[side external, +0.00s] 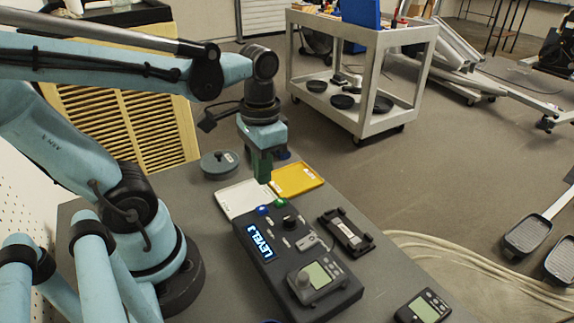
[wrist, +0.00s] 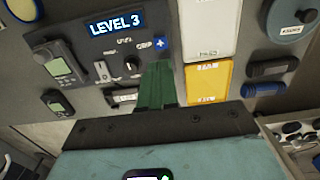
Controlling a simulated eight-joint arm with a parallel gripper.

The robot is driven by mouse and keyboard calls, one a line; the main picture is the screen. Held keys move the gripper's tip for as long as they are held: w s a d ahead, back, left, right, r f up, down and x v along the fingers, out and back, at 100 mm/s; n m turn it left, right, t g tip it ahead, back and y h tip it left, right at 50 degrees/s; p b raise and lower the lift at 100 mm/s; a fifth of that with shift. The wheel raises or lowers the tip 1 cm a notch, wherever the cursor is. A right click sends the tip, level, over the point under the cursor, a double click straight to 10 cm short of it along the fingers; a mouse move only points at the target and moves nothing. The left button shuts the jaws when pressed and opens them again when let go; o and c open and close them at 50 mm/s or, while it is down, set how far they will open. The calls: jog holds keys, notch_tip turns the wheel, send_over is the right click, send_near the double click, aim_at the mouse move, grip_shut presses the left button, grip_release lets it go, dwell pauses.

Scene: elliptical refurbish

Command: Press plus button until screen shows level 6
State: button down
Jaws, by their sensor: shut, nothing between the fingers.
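The dark control panel (side external: 335,293) lies on the grey table, and its lit screen (side external: 259,242) reads LEVEL 3. The screen (wrist: 117,24) reads the same in the wrist view. A blue plus button (wrist: 160,42) shows just beyond my fingertips; a blue button (side external: 263,210) also shows at the panel's far end in the side view, with a green button (side external: 281,202) beside it. My gripper (side external: 263,179), with green fingers, is shut and empty, pointing down above the table beyond that end, apart from the buttons. In the wrist view my gripper (wrist: 157,66) covers part of the panel's edge.
A white tray (side external: 238,200) and a yellow tray (side external: 296,179) lie beyond the panel, close to my gripper. A round grey object (side external: 220,163) stands farther back. A black bracket (side external: 345,232) lies right of the panel. A handheld meter (side external: 425,307) is at the front right.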

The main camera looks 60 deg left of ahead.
aim_at(262, 210)
dwell(0.7)
jog(key=shift+s+a+f+h, duration=0.1)
jog(key=shift+s+h, duration=0.5)
jog(key=shift+h, duration=0.4)
jog(key=shift+w+a+r+m+t+h, duration=0.15)
jog(key=shift+r+t+h, duration=0.45)
jog(key=shift+t+h, duration=0.35)
jog(key=shift+s+a+r+m+t+h, duration=0.1)
jog(key=shift+r+t+h, duration=0.5)
jog(key=shift+t, duration=0.6)
jog(key=shift+w+a+r+m+t+h, duration=0.15)
jog(key=shift+r+t+h, duration=0.4)
jog(key=shift+t+h, duration=0.4)
jog(key=shift+s+f, duration=0.1)
jog(key=shift+f, duration=4.3)
jog(key=shift+f, duration=0.1)
